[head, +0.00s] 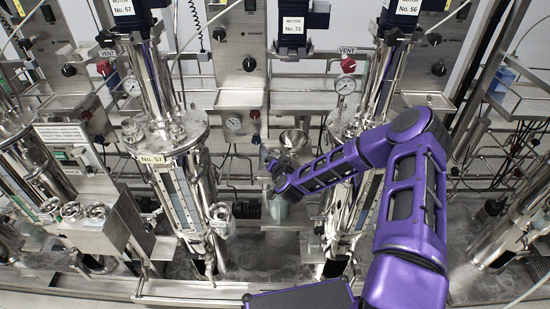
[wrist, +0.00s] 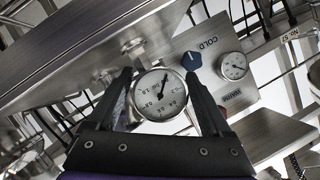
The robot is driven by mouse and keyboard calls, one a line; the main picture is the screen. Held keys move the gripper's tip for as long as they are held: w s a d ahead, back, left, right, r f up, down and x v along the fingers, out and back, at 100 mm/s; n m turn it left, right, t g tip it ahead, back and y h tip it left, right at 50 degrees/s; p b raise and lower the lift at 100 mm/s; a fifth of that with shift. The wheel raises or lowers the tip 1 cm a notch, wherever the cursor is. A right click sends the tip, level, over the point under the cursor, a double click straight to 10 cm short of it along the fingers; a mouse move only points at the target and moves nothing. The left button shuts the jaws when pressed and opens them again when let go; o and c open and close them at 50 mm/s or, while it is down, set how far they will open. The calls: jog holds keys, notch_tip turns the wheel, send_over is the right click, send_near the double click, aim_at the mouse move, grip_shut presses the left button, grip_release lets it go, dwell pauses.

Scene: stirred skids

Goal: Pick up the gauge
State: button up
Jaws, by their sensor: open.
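A round gauge (wrist: 158,95) with a white dial, dark needle and metal rim shows in the wrist view. My gripper (wrist: 158,74) is open, with one dark finger on each side of this gauge. I cannot tell whether the fingers touch it. In the head view my gripper (head: 272,172) is at the centre, in front of the steel equipment. The gauge between the fingers cannot be made out there. A second gauge (wrist: 233,66) is on a panel to the right in the wrist view, beside a blue knob (wrist: 191,61).
Other gauges (head: 133,85), (head: 346,85) and (head: 233,122) are fixed to the skids in the head view. Tall steel columns (head: 181,195) stand left and right of my gripper. A steel funnel (head: 294,139) is just behind it. Pipes and frames crowd the area.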

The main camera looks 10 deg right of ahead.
jog(key=shift+x, duration=1)
jog(key=c, duration=1.2)
jog(key=shift+r, duration=0.1)
jog(key=shift+c, duration=0.2)
jog(key=shift+r, duration=0.9)
jog(key=shift+s+r, duration=0.3)
jog(key=shift+r, duration=0.55)
jog(key=s, duration=1.7)
jog(key=shift+s+d+b, duration=0.25)
jog(key=shift+b, duration=0.15)
